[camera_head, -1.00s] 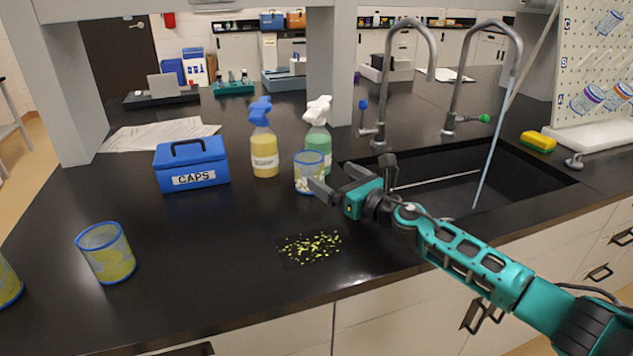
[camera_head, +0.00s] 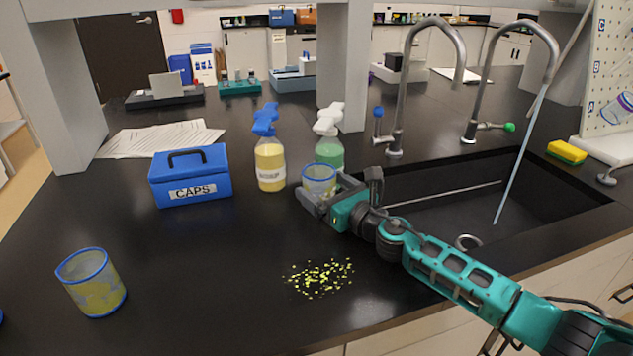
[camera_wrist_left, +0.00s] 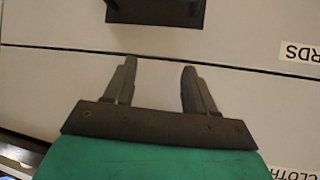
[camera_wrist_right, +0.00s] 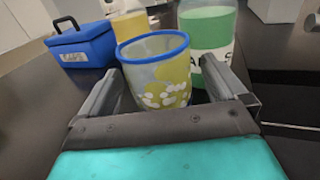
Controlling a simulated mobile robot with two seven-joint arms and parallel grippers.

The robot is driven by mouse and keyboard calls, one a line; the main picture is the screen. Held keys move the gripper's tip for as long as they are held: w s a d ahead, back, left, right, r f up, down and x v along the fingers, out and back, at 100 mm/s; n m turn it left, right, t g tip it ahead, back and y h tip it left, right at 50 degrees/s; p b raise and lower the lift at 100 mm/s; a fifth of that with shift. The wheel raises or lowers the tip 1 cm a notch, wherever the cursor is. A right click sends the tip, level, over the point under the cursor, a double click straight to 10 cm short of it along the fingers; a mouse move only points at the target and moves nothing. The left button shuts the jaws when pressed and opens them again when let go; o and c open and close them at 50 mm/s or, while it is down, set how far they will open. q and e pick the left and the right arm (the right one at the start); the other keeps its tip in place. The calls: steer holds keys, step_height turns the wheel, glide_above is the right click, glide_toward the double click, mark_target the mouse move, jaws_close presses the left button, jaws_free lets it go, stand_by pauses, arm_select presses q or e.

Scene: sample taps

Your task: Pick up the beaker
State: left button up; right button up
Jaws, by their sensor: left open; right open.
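A beaker (camera_head: 319,178) with a blue rim and yellow patches stands upright on the black counter by the spray bottles. My right gripper (camera_head: 327,196) is open, its fingers on either side of the beaker. The right wrist view shows the beaker (camera_wrist_right: 158,72) between the open fingers, with white spots on its lower wall; contact cannot be told. Another blue-rimmed beaker (camera_head: 92,282) stands at the front left of the counter. My left gripper (camera_wrist_left: 159,88) is open and empty in front of pale drawer fronts, outside the head view.
A blue CAPS box (camera_head: 190,176), a yellow spray bottle (camera_head: 270,165) and a green spray bottle (camera_head: 330,151) stand behind. Yellow-green bits (camera_head: 320,277) lie in front. A sink (camera_head: 440,205) with two tall taps is at right.

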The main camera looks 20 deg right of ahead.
steer(key=shift+w, duration=0.1)
steer(key=shift+s+r, duration=0.1)
steer(key=shift+s, duration=0.1)
steer(key=shift+c, duration=1)
steer(key=c, duration=1)
arm_select(q)
steer(key=shift+s+f, duration=0.1)
steer(key=shift+s, duration=0.15)
steer(key=shift+a, duration=0.15)
arm_select(e)
steer(key=shift+r, duration=0.15)
